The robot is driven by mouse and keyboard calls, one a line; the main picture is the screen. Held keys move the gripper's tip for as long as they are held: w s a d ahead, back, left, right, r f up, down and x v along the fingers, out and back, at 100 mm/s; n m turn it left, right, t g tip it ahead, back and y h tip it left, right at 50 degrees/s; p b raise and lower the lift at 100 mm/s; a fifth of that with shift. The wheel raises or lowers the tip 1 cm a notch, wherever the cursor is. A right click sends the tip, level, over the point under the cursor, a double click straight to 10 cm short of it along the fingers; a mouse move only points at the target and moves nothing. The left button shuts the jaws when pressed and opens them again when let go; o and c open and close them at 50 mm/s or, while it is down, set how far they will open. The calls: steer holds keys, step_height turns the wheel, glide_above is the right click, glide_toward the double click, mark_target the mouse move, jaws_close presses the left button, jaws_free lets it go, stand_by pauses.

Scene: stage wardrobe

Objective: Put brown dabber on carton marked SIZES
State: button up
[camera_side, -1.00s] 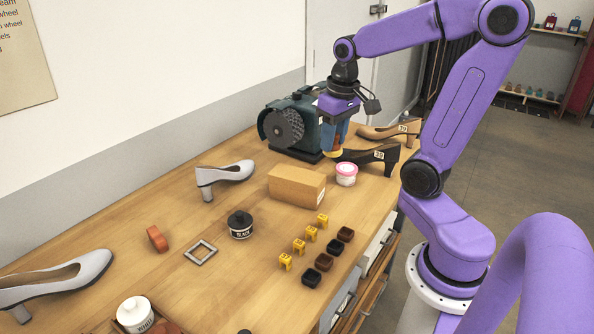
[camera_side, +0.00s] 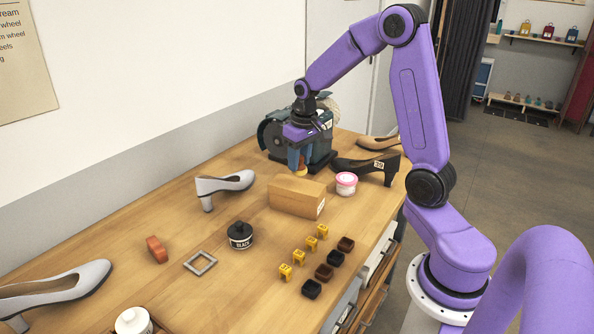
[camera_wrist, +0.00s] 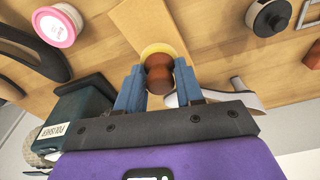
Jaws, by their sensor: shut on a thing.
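The brown dabber (camera_wrist: 159,78) has a waisted brown handle and a round pale-yellow end. My gripper (camera_wrist: 159,88) is shut on its handle, one blue finger on each side. In the side view my gripper (camera_side: 298,158) points down, with the dabber's yellow end (camera_side: 301,172) just showing beneath it. The dabber appears above or just behind the far edge of the tan carton (camera_side: 294,197); the exact gap is unclear. The carton has a small mark on its right end, too small to read. In the wrist view the carton (camera_wrist: 142,28) lies beyond the dabber, its top bare.
A pink-lidded tub (camera_side: 346,184) stands right of the carton and a black shoe (camera_side: 368,166) behind it. The polisher (camera_side: 275,134) is close behind my gripper. A grey shoe (camera_side: 223,185) lies left, a black-lidded jar (camera_side: 240,235) in front. Yellow and dark small blocks fill the front right.

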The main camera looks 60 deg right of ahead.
steer(key=shift+w+d+f, duration=0.1)
steer(key=shift+w+f, duration=0.15)
steer(key=shift+f, duration=0.1)
steer(key=shift+w+f, duration=0.2)
steer(key=shift+f, duration=1.55)
steer(key=shift+f, duration=0.15)
steer(key=o, duration=1)
